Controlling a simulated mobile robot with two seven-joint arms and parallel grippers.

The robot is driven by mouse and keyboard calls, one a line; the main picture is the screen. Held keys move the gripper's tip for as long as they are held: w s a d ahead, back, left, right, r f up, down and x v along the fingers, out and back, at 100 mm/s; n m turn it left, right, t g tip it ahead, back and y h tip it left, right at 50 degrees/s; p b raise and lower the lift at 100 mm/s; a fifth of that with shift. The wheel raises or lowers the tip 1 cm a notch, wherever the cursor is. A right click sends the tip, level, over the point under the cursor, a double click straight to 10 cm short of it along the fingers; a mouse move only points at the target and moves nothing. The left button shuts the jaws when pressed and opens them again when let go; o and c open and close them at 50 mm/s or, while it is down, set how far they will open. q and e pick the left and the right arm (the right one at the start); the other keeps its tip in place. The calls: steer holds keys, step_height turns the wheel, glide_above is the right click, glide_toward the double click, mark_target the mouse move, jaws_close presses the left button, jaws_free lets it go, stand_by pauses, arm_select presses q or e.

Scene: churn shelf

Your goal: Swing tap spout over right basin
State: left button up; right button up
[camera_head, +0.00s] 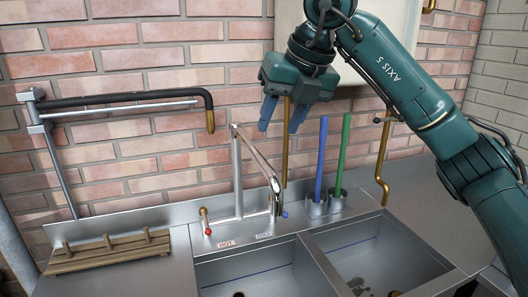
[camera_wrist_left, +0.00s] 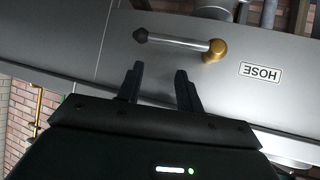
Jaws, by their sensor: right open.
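The chrome tap spout (camera_head: 257,154) rises from a post on the sink's back deck and bends down toward the front right. Its tip hangs near the back edge of the left basin (camera_head: 230,273), close to the divider; its exact overhang is hard to tell. The right basin (camera_head: 385,255) lies to the right with a dark patch on its floor. My right gripper (camera_head: 283,116) is open and empty, pointing down above and right of the spout, apart from it. My left gripper (camera_wrist_left: 160,85) shows only in the left wrist view, open and empty, fingers apart.
Blue (camera_head: 320,160) and green (camera_head: 343,150) rods stand in holders behind the basins. A black hose arm (camera_head: 130,99) and wooden rack (camera_head: 108,252) are at left. A red-knobbed HOT valve (camera_head: 207,231) stands left of the tap. A lever (camera_wrist_left: 180,42) sits beside a HOSE label in the left wrist view.

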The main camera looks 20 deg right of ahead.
mark_target(263, 159)
steer(key=p+x, duration=0.1)
steer(key=x, duration=0.8)
steer(key=shift+a+r, duration=0.1)
steer(key=shift+c, duration=0.4)
jaws_close()
